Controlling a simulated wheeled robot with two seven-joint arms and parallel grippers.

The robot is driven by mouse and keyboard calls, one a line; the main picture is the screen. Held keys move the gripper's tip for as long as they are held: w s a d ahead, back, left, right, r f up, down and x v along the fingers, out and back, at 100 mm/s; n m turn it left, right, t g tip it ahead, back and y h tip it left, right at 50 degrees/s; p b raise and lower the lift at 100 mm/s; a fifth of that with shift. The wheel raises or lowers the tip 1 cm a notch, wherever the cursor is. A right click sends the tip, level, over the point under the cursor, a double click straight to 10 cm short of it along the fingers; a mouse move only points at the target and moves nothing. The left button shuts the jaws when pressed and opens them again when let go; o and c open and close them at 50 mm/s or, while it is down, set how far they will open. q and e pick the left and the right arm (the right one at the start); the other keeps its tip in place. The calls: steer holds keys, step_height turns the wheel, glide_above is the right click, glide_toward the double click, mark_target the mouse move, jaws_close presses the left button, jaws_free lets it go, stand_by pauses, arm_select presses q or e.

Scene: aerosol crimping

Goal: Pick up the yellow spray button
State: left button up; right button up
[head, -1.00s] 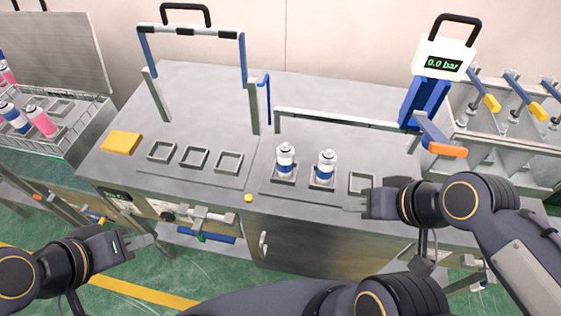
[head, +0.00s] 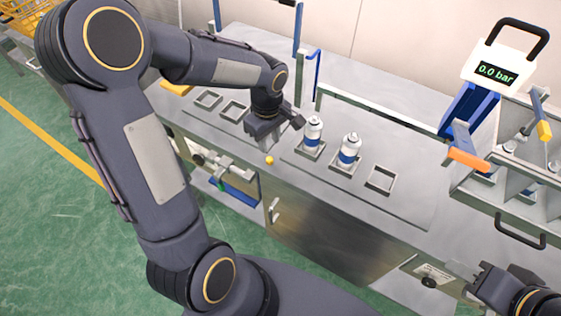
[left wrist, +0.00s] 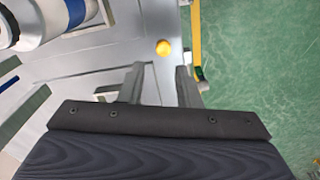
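The yellow spray button (head: 269,160) is a small round yellow piece at the front edge of the steel bench. In the left wrist view the button (left wrist: 163,48) shows beyond my left fingertips, roughly in line with the gap between them. My left gripper (head: 268,138) is above the bench's front edge, close behind the button in the head view. In the left wrist view the left gripper's fingers (left wrist: 159,85) are apart with nothing between them. My right gripper (head: 468,280) is at the lower right, away from the button; its opening is unclear.
Two white-and-blue cans (head: 314,135) (head: 350,150) stand upright in square holders right of my left gripper. An empty square holder (head: 381,180) lies further right. A blue crimping tool with a 0.0 bar display (head: 496,72) stands at the back right.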

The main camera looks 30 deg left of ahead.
mark_target(270, 159)
arm_select(q)
steer(key=f, duration=0.4)
steer(key=f+p, duration=0.1)
steer(key=f, duration=0.1)
steer(key=shift+s+d+f, duration=0.15)
steer(key=shift+s+f, duration=0.1)
jaws_close()
